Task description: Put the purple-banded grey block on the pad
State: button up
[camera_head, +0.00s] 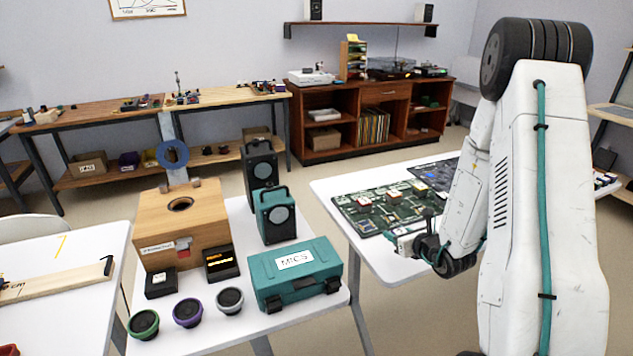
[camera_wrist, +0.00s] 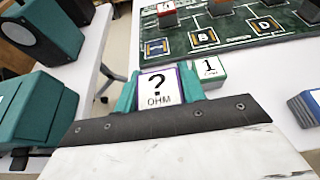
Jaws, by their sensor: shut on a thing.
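OHM" label and purple edges, which I take as the purple-banded grey block (camera_wrist: 157,88). The block sits between the two teal fingers; its lower part is hidden. In the head view my gripper (camera_head: 401,243) is at the near edge of the green circuit board (camera_head: 352,212), over the white table, and the block cannot be made out there. In the wrist view the board (camera_wrist: 165,43) lies beyond the block and carries several framed, lettered pads, such as the "B" pad (camera_wrist: 203,38). I cannot tell which pad is meant.
A block labelled "1 OHM" (camera_wrist: 211,70) stands just right of my gripper. A blue block (camera_wrist: 305,108) is at the right edge. Coloured blocks stand on the board. A teal MICS case (camera_head: 296,275) and speakers (camera_head: 275,215) occupy the left table.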

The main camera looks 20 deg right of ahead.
jog(key=shift+s+d+f, duration=0.15)
jog(key=shift+s+f, duration=0.05)
jog(key=shift+f, duration=0.2)
jog(key=w+a+r+n+y, duration=0.1)
jog(key=w+a+r, duration=0.2)
jog(key=a+r, duration=0.2)
jog(key=w+a+r+n+y, duration=0.1)
jog(key=w+a+r, duration=0.3)
jog(key=a, duration=0.5)
jog(key=w+a+r+n+y, duration=0.1)
jog(key=w+a+r, duration=0.2)
jog(key=a+r, duration=0.2)
jog(key=a, duration=0.3)
jog(key=shift+w+r+g+y, duration=0.25)
jog(key=shift+r+g+y, duration=0.1)
jog(key=shift+g+y, duration=0.05)
